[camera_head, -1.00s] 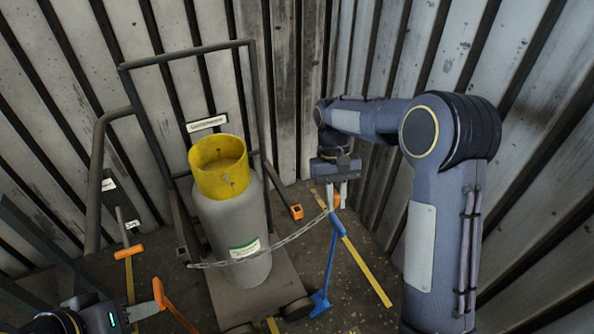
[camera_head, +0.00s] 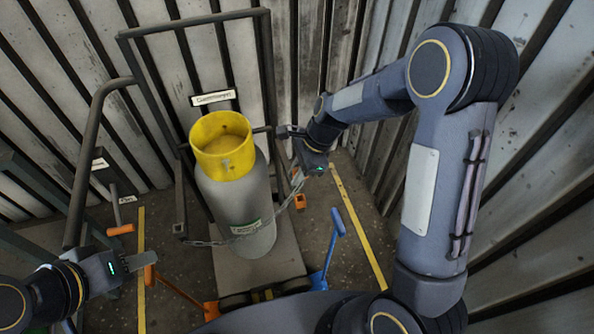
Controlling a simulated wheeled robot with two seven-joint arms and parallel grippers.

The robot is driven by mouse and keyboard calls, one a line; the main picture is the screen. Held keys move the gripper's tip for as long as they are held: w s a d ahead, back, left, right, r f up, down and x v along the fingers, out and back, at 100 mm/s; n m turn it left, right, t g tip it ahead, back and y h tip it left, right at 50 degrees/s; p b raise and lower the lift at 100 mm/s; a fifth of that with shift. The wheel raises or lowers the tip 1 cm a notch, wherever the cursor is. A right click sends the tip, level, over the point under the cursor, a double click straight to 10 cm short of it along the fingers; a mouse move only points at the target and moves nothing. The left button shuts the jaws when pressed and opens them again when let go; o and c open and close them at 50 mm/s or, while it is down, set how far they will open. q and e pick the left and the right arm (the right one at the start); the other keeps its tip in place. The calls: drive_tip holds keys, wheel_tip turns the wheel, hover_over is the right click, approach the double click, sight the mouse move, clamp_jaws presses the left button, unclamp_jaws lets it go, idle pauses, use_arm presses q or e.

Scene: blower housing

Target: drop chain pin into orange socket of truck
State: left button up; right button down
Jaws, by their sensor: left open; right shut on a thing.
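A grey gas cylinder (camera_head: 235,195) with a yellow collar (camera_head: 222,148) stands upright on the truck (camera_head: 255,277). A chain (camera_head: 275,222) runs across its front, from the truck's left side up to my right gripper (camera_head: 297,174). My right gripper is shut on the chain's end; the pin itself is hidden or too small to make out. The orange socket (camera_head: 300,202) is on the truck's right side, just below my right gripper and apart from it. My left gripper (camera_head: 146,260) is open at the lower left, away from the chain.
A blue-handled tool (camera_head: 335,230) stands right of the truck, near a yellow floor line (camera_head: 362,232). An orange-handled tool (camera_head: 180,291) is beside my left gripper. Corrugated walls close in behind and at right. A dark bent rail (camera_head: 85,150) rises at left.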

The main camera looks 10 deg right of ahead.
sight(301, 186)
drive_tip(key=shift+f+b, duration=3.65)
drive_tip(key=shift+f, duration=0.85)
drive_tip(key=shift+f, duration=0.1)
drive_tip(key=c, duration=1.3)
unclamp_jaws()
drive_tip(key=p+v, duration=0.1)
drive_tip(key=v, duration=0.6)
drive_tip(key=shift+p, duration=0.3)
drive_tip(key=shift+d+r, duration=0.15)
drive_tip(key=shift+r, duration=0.25)
